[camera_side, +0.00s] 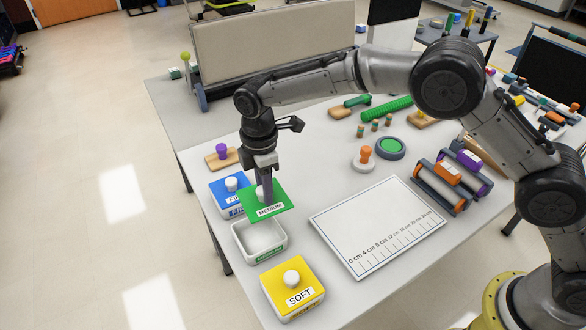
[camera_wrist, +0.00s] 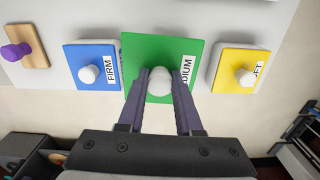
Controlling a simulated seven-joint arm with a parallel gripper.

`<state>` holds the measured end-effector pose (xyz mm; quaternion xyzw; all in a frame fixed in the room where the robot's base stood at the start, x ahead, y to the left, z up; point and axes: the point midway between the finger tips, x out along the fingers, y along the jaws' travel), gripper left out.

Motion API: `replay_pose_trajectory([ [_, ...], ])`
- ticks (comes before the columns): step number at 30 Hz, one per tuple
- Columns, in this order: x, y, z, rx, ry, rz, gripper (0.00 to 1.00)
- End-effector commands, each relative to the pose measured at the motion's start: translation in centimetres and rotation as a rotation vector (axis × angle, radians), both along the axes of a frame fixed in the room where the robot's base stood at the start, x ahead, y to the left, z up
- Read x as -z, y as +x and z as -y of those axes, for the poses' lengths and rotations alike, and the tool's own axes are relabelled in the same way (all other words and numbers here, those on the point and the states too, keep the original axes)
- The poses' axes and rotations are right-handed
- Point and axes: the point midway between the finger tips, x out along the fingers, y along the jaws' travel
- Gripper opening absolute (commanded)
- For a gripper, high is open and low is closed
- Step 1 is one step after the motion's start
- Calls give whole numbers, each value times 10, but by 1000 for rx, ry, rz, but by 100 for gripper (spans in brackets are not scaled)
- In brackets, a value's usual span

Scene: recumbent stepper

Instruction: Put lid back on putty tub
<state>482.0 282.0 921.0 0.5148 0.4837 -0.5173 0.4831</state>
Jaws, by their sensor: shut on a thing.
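A green lid labelled MEDIUM (camera_side: 264,203) hangs tilted above an open white tub (camera_side: 262,252) with a green label on its front. My gripper (camera_side: 265,190) is shut on the white knob of the lid. In the wrist view, both fingers of my gripper (camera_wrist: 160,84) close on the knob at the middle of the green lid (camera_wrist: 140,50). The lid is over the back part of the tub in the side view, and the tub's front part shows open below it. In the wrist view the lid hides the tub.
A blue FIRM tub (camera_side: 226,184) stands behind the open tub, and a yellow SOFT tub (camera_side: 293,285) stands in front, both lidded. A white board with a centimetre scale (camera_side: 375,222) lies to the right. A wooden block with a purple knob (camera_side: 222,157) lies farther back.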

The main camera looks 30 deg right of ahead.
Motion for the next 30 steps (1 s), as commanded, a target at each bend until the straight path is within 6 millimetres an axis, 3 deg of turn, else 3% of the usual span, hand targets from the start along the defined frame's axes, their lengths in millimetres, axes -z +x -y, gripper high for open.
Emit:
replay_pose_trajectory([
  [3, -1, -11, -21, -44, 2, 4, 0],
  [6, -1, -16, -29, -61, 2, 4, 0],
  [19, -1, -17, -30, -65, 3, 4, 0],
  [30, 26, -17, -29, -65, 0, 1, 0],
])
